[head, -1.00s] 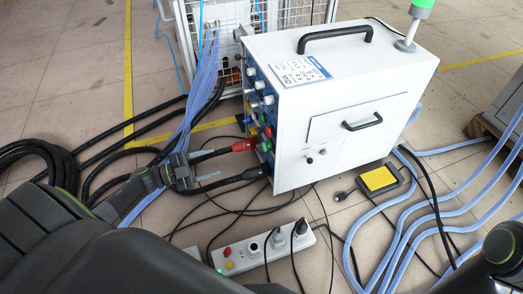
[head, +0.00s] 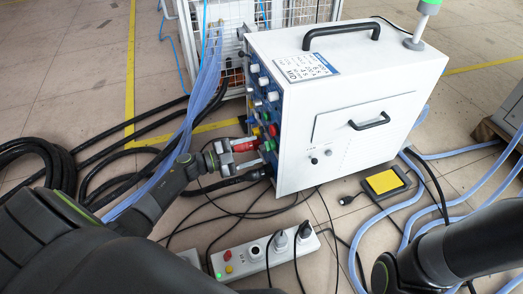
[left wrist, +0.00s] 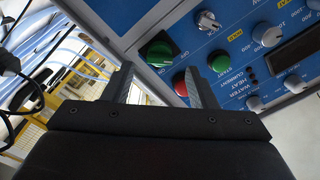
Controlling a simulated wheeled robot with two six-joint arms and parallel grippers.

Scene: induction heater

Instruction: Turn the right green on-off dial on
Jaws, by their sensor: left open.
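I cannot tell whether a fingertip touches the panel. My right gripper is out of view; only my right arm shows at the lower right.
A red button (left wrist: 180,82) and a green button (left wrist: 219,60) are close to the right finger. Blue hoses (head: 204,80) and black cables (head: 100,155) run left of the box. A power strip (head: 265,252) and a yellow pedal (head: 383,182) lie on the floor.

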